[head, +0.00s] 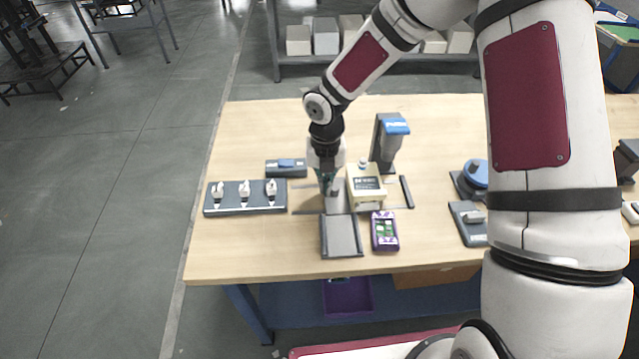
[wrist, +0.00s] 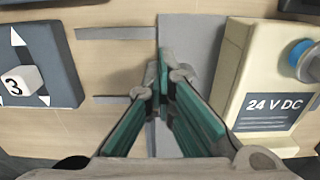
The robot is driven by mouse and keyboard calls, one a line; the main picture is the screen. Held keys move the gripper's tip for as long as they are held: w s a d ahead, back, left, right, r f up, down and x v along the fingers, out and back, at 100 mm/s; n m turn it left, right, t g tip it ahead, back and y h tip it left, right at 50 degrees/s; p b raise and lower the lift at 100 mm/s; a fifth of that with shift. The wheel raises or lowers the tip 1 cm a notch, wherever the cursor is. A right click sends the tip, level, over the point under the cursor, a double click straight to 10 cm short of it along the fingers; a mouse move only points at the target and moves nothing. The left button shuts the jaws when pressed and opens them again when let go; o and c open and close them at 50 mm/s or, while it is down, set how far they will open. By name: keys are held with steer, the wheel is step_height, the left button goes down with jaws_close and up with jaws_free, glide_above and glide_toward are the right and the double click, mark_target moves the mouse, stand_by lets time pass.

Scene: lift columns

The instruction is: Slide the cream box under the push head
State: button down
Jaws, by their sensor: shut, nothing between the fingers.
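The cream box (head: 366,187) stands upright on the table, with a dark label on its top face and a blue-and-white knob. In the wrist view the box (wrist: 249,75) is at the right, its label reading "24 V DC". My gripper (head: 328,188) points down just left of the box, its fingers shut and empty. In the wrist view the green fingers (wrist: 165,70) are over a grey strip, with a small gap to the box. A grey column with a blue head (head: 396,127), apparently the push head, stands behind and slightly right of the box.
A dark panel with several white switches (head: 245,207) lies at the left, with a small dark block (head: 286,168) behind it. A grey tray (head: 341,235) and a purple device (head: 384,231) lie in front. A dark rail (head: 407,192) is right of the box.

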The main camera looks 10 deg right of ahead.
mark_target(344, 191)
steer(key=shift+s+d+p, duration=0.1)
steer(key=shift+d+p, duration=0.3)
steer(key=shift+d, duration=2.4)
steer(key=shift+a, duration=0.3)
steer(key=shift+r+p, duration=1.1)
steer(key=shift+r, duration=1.95)
steer(key=s+d+r+m+t+h, duration=0.1)
steer(key=s+d+r+m, duration=0.15)
steer(key=r+m, duration=0.4)
steer(key=s+d+r+m+h, duration=0.1)
steer(key=s+d+r+m, duration=0.1)
steer(key=s+r+m, duration=0.4)
steer(key=s+d+r+m+t+h, duration=0.15)
steer(key=r+m, duration=0.25)
steer(key=r, duration=0.4)
steer(key=s+r+m+t+y, duration=0.1)
steer(key=s+r+m, duration=0.4)
steer(key=s+m, duration=0.3)
steer(key=s+d+r+m+t+y, duration=0.1)
steer(key=s+r+m+t+y, duration=0.1)
steer(key=s+r+m, duration=0.3)
steer(key=s+m, duration=0.3)
steer(key=m, duration=0.3)
steer(key=shift+s, duration=0.35)
